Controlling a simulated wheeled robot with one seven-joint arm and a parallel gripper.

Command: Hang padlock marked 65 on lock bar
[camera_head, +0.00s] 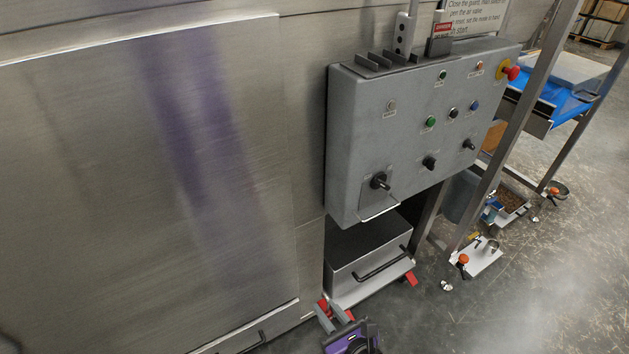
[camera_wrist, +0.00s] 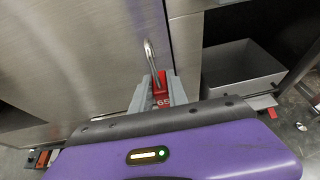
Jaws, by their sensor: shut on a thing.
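My gripper (camera_wrist: 160,93) is shut on a red padlock (camera_wrist: 161,84) marked 65, with its metal shackle (camera_wrist: 150,55) pointing up from between the grey fingers. In the head view my gripper (camera_head: 333,317) is at the bottom edge, low in front of the steel cabinet and well below the control box. The padlock is small there and its shackle is hard to make out. A thin bent metal bar (camera_head: 380,212) sticks out under the lower left switch of the control box; I cannot tell for sure that it is the lock bar.
The grey control box (camera_head: 350,130) carries buttons, switches and a red emergency knob (camera_head: 511,73). Below it is a steel bin (camera_head: 365,250) with a black handle. A slanted steel post (camera_head: 510,125) stands to the right. Open floor (camera_head: 560,270) lies at the lower right.

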